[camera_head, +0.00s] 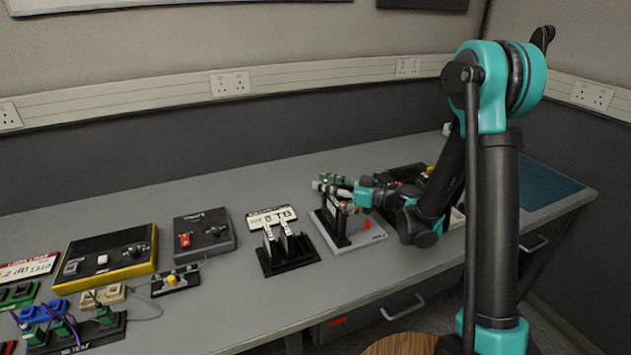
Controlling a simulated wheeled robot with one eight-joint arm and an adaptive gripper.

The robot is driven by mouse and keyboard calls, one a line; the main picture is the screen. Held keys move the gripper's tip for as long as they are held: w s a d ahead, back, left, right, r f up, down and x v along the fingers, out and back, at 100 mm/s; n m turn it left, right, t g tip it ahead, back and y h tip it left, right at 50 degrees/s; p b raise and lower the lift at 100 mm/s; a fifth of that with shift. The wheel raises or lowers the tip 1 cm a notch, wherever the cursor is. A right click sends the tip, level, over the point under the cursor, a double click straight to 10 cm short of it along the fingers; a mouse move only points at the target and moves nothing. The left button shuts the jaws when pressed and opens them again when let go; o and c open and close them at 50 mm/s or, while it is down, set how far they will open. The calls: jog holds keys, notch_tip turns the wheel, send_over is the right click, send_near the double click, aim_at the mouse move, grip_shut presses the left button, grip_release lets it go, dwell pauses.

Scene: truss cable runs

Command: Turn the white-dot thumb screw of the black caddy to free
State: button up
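My gripper (328,188) is at the end of my teal and black arm, above a light grey base plate (372,236) with a black upright (333,229) on it. It is small and partly merged with the things behind it, so I cannot tell if it is open, shut or touching anything. A red knob (367,224) sits on the plate's right part. A black slotted holder (290,262) with upright pieces stands to the left. I cannot tell which thing is the black caddy. No white-dot thumb screw can be made out.
A dark grey box (204,231) with a red switch and a yellow-edged black box (105,258) stand on the bench at left. Green and blue connector blocks (43,310) with cables lie at lower left. A dark tray (408,172) is behind my arm. Bare bench (300,305) shows in front.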

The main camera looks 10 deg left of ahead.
jog(key=s+d, duration=0.1)
jog(key=d, duration=0.7)
jog(key=shift+s, duration=0.15)
jog(key=shift+o, duration=0.6)
jog(key=shift+d, duration=0.1)
